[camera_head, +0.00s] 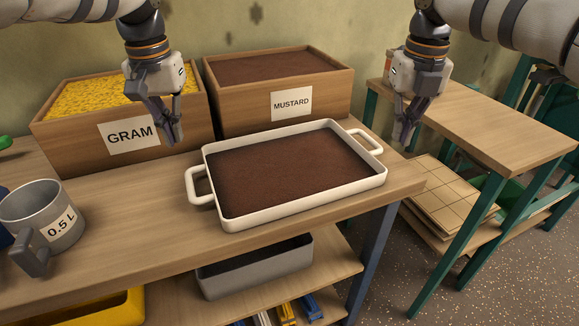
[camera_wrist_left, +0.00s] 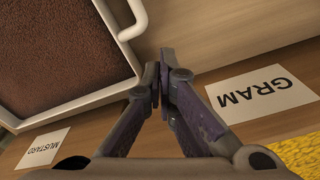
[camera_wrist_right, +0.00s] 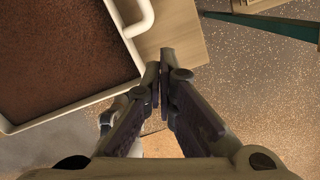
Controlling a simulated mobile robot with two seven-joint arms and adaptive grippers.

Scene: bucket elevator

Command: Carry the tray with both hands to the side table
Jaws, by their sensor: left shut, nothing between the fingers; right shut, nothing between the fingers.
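The white tray (camera_head: 226,223) sits on the wooden bench, filled with dark brown granular material and with a loop handle at each short end. My left gripper (camera_head: 174,140) is shut and empty, above the bench behind the tray's left handle (camera_head: 198,186). The left wrist view shows the tray (camera_wrist_left: 112,93) beside its fingers, apart from them. My right gripper (camera_head: 404,140) is shut and empty, just right of the tray's right handle (camera_head: 372,141). The right wrist view shows the tray (camera_wrist_right: 100,98) beside its fingers.
The GRAM box (camera_head: 75,140) and MUSTARD box (camera_head: 235,112) stand behind the tray. A grey 0.5 L mug (camera_head: 45,215) stands at left. A gap with speckled floor (camera_head: 390,285) lies between bench and side table. A grey bin (camera_head: 255,268) sits on the lower shelf.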

